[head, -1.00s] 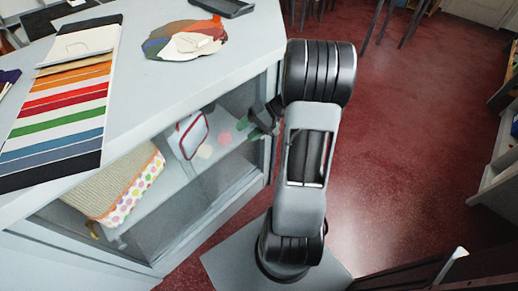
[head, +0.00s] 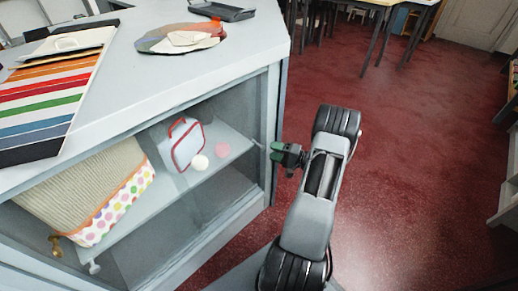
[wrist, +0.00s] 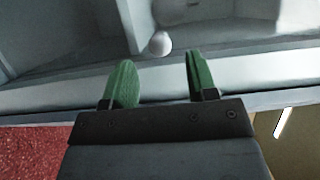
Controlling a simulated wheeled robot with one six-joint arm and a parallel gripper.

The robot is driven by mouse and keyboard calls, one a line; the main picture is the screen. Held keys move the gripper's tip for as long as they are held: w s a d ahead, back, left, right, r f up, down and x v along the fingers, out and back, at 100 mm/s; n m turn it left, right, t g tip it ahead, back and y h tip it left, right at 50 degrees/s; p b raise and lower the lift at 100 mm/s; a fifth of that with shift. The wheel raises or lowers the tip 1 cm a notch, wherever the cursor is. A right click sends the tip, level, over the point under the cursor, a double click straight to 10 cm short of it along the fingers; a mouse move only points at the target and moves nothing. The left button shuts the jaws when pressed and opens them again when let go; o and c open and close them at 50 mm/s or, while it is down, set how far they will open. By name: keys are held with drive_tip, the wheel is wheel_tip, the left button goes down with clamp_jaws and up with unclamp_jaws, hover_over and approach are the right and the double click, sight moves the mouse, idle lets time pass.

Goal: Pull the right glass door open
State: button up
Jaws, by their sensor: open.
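The grey counter (head: 150,75) has a glazed front on the side facing my arm. The right glass door (head: 236,110) is at its right part; I cannot tell whether it stands ajar. My gripper (head: 278,152) has green fingers and is open and empty, just right of the counter's right front post. In the wrist view my gripper (wrist: 158,75) points at a pale grey frame edge. A small round white thing (wrist: 160,43) shows ahead between the fingertips, apart from them. I cannot tell whether it is a door knob or something behind the glass.
Behind the glass are a dotted woven box (head: 85,190) and a red-edged white case (head: 185,145) on a shelf. A striped swatch board (head: 50,95) and a black tray (head: 222,11) lie on top. The red floor (head: 420,170) to the right is open.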

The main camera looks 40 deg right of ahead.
drive_tip(key=x, duration=0.7)
drive_tip(key=shift+b, duration=0.45)
drive_tip(key=shift+w, duration=0.1)
clamp_jaws()
